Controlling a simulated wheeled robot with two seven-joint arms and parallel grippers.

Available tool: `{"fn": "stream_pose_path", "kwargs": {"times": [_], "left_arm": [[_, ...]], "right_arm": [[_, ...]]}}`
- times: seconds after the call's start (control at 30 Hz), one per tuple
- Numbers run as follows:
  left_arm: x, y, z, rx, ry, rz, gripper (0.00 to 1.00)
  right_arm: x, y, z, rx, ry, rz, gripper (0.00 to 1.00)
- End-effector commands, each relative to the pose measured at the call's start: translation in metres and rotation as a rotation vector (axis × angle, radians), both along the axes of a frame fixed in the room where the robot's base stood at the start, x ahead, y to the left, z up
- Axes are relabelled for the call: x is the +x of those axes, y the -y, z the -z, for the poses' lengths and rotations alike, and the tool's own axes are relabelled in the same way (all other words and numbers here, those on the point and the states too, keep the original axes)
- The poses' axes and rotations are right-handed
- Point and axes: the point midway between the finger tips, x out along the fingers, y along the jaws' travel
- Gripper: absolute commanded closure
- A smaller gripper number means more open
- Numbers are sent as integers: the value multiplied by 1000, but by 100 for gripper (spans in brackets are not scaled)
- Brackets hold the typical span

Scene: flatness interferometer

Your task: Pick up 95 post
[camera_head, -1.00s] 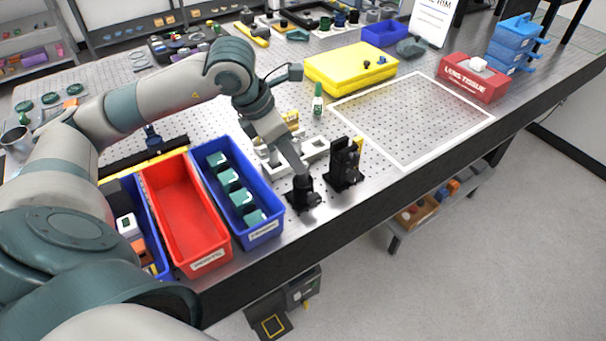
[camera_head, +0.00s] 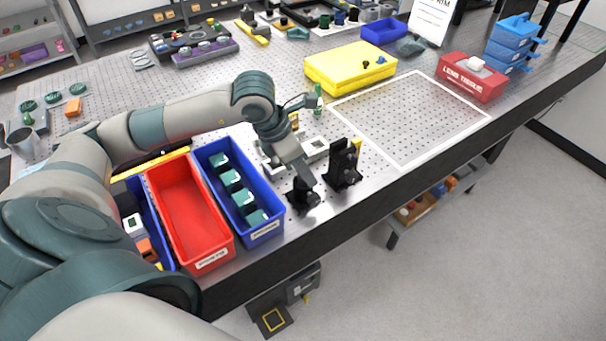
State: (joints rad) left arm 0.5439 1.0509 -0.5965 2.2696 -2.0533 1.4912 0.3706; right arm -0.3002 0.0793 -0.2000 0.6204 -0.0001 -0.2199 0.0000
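A black post on a dark base (camera_head: 303,197) stands near the front edge of the table, right of the blue bin. My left gripper (camera_head: 306,181) reaches down from the upper left with its tip at the top of this post. The fingers overlap the post, so whether they grip it or only touch it is unclear. A taller black mount (camera_head: 343,165) stands just right of it. I cannot read a 95 marking on either. My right gripper is not in view.
A blue bin (camera_head: 275,232) with several teal blocks and a red bin (camera_head: 213,262) stand left of the post. White fixtures (camera_head: 316,147) lie behind it. A yellow case (camera_head: 335,72), green bottle (camera_head: 319,98) and tissue box (camera_head: 472,84) are farther back. The white-outlined area (camera_head: 415,110) is clear.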

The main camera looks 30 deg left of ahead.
Motion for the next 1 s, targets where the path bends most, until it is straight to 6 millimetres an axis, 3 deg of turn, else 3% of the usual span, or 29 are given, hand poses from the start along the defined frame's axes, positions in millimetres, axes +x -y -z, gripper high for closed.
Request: {"fn": "stream_pose_path", "kwargs": {"times": [0.47, 0.5, 0.67, 1.0], "left_arm": [[1, 0, 2, 0, 1, 0, 59], [1, 0, 2, 0, 1, 0, 61], [1, 0, 2, 0, 1, 0, 100], [1, 0, 1, 0, 2, 0, 100]], "right_arm": [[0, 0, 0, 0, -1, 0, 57], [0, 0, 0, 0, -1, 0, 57], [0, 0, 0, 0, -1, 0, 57], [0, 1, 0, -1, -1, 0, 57]]}}
